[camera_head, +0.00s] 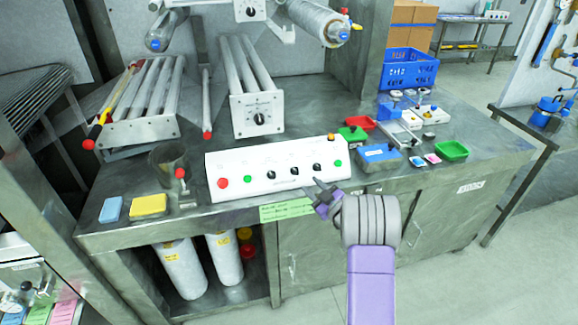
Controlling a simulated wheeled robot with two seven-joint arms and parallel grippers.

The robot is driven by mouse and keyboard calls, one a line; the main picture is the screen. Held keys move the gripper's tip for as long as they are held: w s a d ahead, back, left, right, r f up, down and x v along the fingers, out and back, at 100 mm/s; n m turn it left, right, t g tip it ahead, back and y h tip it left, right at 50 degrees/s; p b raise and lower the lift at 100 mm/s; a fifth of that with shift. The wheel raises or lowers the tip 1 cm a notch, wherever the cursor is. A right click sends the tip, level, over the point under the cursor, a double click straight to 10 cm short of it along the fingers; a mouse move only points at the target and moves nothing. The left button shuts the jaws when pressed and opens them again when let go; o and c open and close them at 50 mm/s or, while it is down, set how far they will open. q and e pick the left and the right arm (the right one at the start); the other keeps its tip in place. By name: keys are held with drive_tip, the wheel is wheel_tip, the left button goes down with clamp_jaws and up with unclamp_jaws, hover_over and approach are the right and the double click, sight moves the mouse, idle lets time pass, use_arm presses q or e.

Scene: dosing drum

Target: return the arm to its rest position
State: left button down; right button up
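My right arm comes up from the bottom with a purple link and a grey ringed wrist. Its gripper (311,186) points up and left, just in front of the lower right part of the white control box (228,165). Its two dark fingers look spread apart, with nothing seen between them. I cannot tell whether a fingertip touches the box. The box carries a red button (223,183), green buttons and several black knobs. My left gripper is not in view.
The steel bench (360,206) holds a dark cup (168,163), blue and yellow pads, a blue box (380,156), and red and green trays. Metal roller units stand behind the control box. A green label (287,210) is on the bench front. Open floor lies at lower right.

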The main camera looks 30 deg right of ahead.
drive_tip(key=s+a+f+m+g+h+p, duration=0.1)
drive_tip(key=s+a+f+m+g, duration=0.25)
drive_tip(key=a+f, duration=0.55)
drive_tip(key=s+a+f+m+g+p, duration=0.1)
drive_tip(key=s+a+f+m+g, duration=0.3)
drive_tip(key=f, duration=0.9)
drive_tip(key=s+a+f+g+y, duration=0.1)
drive_tip(key=s+a+f+g, duration=0.2)
drive_tip(key=s+a, duration=0.6)
drive_tip(key=s+a+f+m+g+y, duration=0.1)
drive_tip(key=s+a+g, duration=0.6)
drive_tip(key=s, duration=0.7)
wheel_tip(320, 180, down, 2)
drive_tip(key=shift+a+f+y+p, duration=0.2)
drive_tip(key=shift+a+y+p, duration=0.25)
drive_tip(key=shift+a+y, duration=0.5)
